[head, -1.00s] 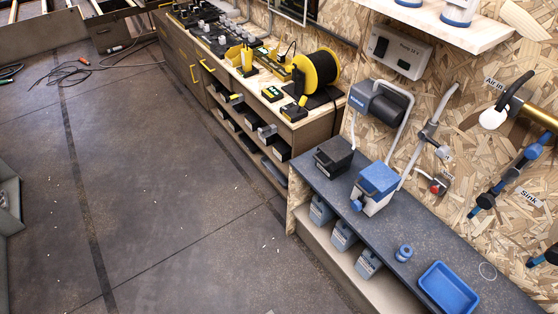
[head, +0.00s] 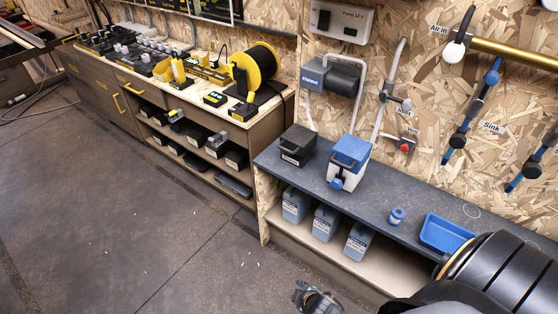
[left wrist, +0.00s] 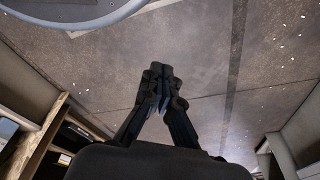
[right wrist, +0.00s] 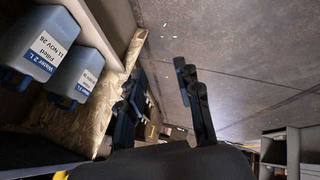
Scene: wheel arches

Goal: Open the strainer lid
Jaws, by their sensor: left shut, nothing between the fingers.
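The white box-shaped unit with a blue lid (head: 351,151) on the dark counter looks like the strainer. Its lid appears closed, with a blue knob (head: 337,183) low on its front. My right gripper (right wrist: 158,88) is open and empty in the right wrist view, beside the shelf of water jugs. A gripper at the bottom of the head view, apparently the right one, is below and in front of the counter. My left gripper (left wrist: 161,76) is shut and empty above the floor in the left wrist view; I cannot make it out in the head view.
A black box (head: 298,145) stands left of the strainer, under a pump (head: 330,78) on the wall. A small blue jar (head: 397,216) and blue tray (head: 445,233) lie to the right. Blue-grey jugs (head: 326,223) stand on the shelf below. The floor (head: 180,225) at left is clear.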

